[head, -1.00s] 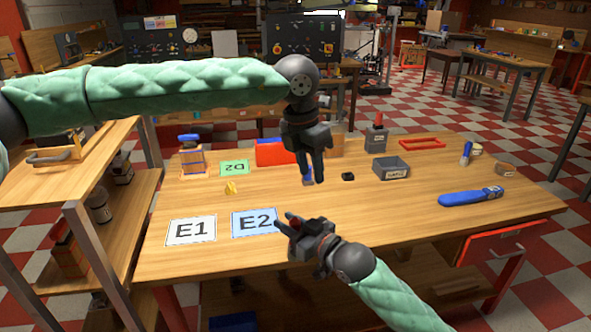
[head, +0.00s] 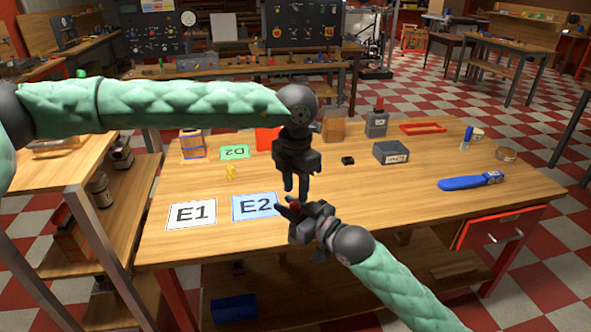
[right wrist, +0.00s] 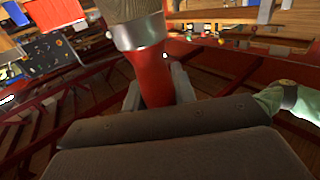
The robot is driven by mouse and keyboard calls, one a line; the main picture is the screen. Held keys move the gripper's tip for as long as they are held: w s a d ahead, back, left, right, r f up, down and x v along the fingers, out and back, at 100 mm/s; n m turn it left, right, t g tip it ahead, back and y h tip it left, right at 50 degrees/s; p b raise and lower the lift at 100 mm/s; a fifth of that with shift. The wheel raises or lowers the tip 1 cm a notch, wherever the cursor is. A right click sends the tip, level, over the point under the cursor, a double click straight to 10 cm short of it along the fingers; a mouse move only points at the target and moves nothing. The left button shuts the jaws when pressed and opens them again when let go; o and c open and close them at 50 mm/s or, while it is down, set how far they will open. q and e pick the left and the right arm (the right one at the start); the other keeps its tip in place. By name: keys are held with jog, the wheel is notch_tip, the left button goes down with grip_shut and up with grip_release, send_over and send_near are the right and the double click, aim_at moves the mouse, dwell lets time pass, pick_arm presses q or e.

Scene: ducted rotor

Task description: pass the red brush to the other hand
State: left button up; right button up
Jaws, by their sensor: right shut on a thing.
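My right gripper (head: 290,213) is shut on the red brush, just in front of the table's near edge. In the right wrist view the brush has a red handle (right wrist: 153,75) between the fingers, a silver ferrule (right wrist: 138,32) and brown bristles at the top edge. In the head view only a little red (head: 295,206) shows at these fingers; the rest is hidden or too small to tell. My left gripper (head: 296,190) points down just above the right one, its two fingers apart and nothing seen between them. It looks close to the brush; contact cannot be told.
The wooden table (head: 375,210) carries cards E1 (head: 191,214), E2 (head: 255,206) and D2 (head: 235,152). A blue tool (head: 470,181), a grey bin (head: 391,152) and a red frame (head: 423,128) lie to the right. A red box (head: 267,139) is partly behind my left gripper.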

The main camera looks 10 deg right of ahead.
aim_at(296, 203)
pick_arm(q)
jog(key=shift+f, duration=1.65)
jog(key=shift+c, duration=0.2)
jog(key=c, duration=0.6)
jog(key=shift+c, duration=0.2)
pick_arm(e)
jog(key=o, duration=1.1)
jog(key=shift+s, duration=0.1)
